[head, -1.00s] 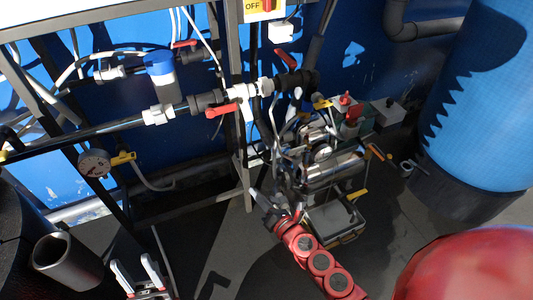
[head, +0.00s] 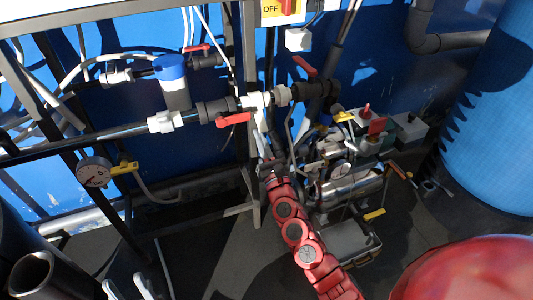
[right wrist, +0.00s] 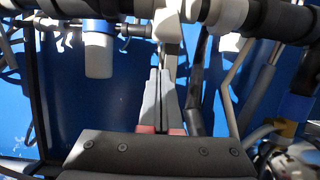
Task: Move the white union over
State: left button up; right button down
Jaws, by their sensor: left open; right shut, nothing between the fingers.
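White fittings sit along the horizontal dark pipe in the head view. One white union (head: 165,121) is left of the red-handled valve; another white fitting (head: 256,101) is just right of it. I cannot tell which is the task's union. The right wrist view shows a white ring-like fitting (right wrist: 229,14) at the top, right of a white fitting (right wrist: 167,20). My right gripper (head: 267,166) is below the pipe near the frame post; its fingers (right wrist: 159,72) are together and empty, pointing up toward the fittings. My left gripper (head: 128,286) is open and empty at the bottom left, well below the pipe.
A red valve handle (head: 233,119), a blue-capped filter (head: 174,82) and a gauge (head: 94,172) crowd the pipe. A metal pump (head: 352,187) stands right of my right gripper. A blue tank (head: 495,110) fills the right side. Hoses and frame posts surround the pipe.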

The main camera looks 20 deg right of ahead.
aim_at(261, 121)
jog(key=s+r+p, duration=0.2)
jog(key=r, duration=0.1)
jog(key=shift+s+d, duration=0.1)
jog(key=shift+s, duration=0.2)
